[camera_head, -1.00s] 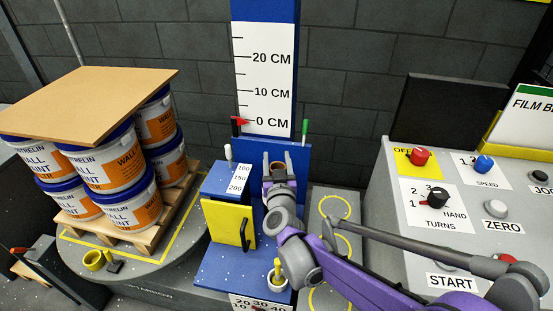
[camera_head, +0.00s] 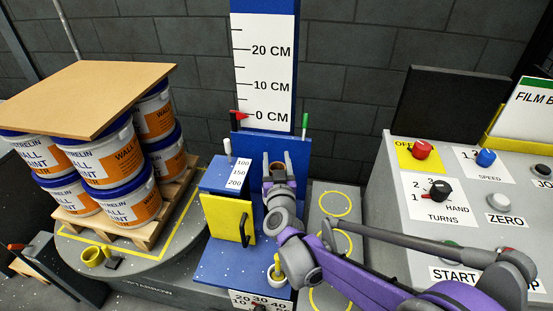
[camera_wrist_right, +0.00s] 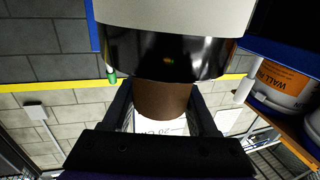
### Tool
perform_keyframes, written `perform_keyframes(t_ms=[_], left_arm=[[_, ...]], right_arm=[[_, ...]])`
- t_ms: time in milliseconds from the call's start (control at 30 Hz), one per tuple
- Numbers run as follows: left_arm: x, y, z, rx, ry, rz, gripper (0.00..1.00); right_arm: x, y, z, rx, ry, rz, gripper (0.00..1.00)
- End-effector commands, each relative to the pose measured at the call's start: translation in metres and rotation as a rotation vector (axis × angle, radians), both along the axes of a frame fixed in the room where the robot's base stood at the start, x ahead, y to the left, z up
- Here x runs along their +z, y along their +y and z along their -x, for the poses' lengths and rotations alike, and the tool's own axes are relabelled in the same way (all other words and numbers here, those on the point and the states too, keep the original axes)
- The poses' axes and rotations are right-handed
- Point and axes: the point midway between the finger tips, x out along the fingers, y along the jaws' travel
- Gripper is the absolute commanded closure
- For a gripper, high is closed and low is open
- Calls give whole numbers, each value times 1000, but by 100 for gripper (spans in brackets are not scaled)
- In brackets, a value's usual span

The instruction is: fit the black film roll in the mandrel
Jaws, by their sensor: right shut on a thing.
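The black film roll (camera_wrist_right: 165,52) fills the upper middle of the right wrist view, with its brown core (camera_wrist_right: 163,101) sticking out towards my fingers. My right gripper (camera_wrist_right: 163,112) is shut on that core, one finger on each side. In the head view the right gripper (camera_head: 277,168) is at the blue carriage, below the scale; a bit of brown core shows between its fingers, and the black film is hidden there. A grey round part (camera_wrist_right: 175,12) lies beyond the roll in the wrist view. I cannot tell which part is the mandrel. My left gripper is not in view.
A yellow door (camera_head: 226,220) with a black handle is left of my right arm. A grey disc with a yellow-topped pin (camera_head: 277,268) is below. Stacked paint pails (camera_head: 120,200) stand on a pallet at left. A control panel (camera_head: 385,250) is at right.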

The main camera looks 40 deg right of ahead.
Motion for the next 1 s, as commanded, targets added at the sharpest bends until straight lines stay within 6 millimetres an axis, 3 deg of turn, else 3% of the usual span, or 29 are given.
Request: perform_keyframes(t_ms=[1000], left_arm=[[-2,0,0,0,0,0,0]], right_arm=[[-21,0,0,-1,-2,1,100]])
